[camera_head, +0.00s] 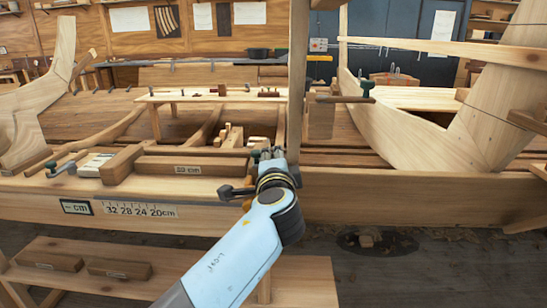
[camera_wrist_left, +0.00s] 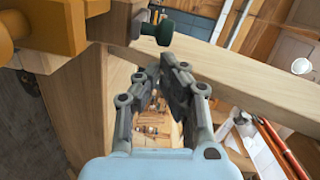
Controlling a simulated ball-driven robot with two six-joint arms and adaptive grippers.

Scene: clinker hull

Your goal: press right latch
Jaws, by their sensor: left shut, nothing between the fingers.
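I cannot make out a part that is clearly the right latch. My left gripper (camera_head: 268,154) is at the front edge of the bench, close to the foot of an upright wooden post (camera_head: 298,75). In the left wrist view its fingers (camera_wrist_left: 163,72) are shut and empty, in front of a pale wooden beam (camera_wrist_left: 215,80). A dark green knob (camera_wrist_left: 155,29) on a metal rod is just beyond the fingertips there, apart from them as far as I can tell. In the head view a clamp with a dark knob (camera_head: 367,87) is right of the post. My right gripper is out of view.
A long wooden block (camera_head: 195,166) and a shorter block (camera_head: 121,164) lie left of my gripper. A dark-handled tool (camera_head: 234,191) sticks out beside my wrist. Curved hull planks (camera_head: 415,135) stand at the right. A low bench (camera_head: 190,262) is in front, with blocks on it.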

